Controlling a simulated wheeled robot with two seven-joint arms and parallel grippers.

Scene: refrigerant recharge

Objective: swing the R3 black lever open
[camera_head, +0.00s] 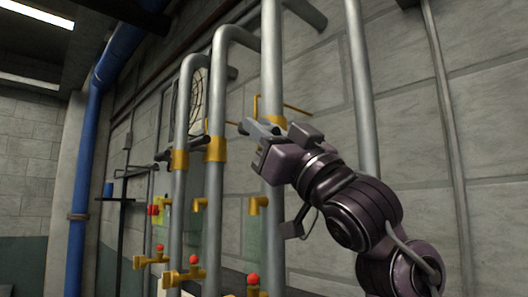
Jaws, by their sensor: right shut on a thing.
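Three grey vertical pipes with brass valve bodies stand in front of the wall. My right gripper (262,128) comes in from the right and is at the brass valve (276,123) on the rightmost of these pipes. Its jaws are shut on what appears to be the R3 black lever, which is mostly hidden by the gripper. Black levers also show on the other two pipes, by the left brass valve (179,160) and the middle brass valve (215,149). My left gripper is not in view.
Lower down are brass fittings with red knobs (194,260), several of them close together. A blue pipe (86,165) runs up the left side. A plain grey pipe (361,85) stands behind my right arm.

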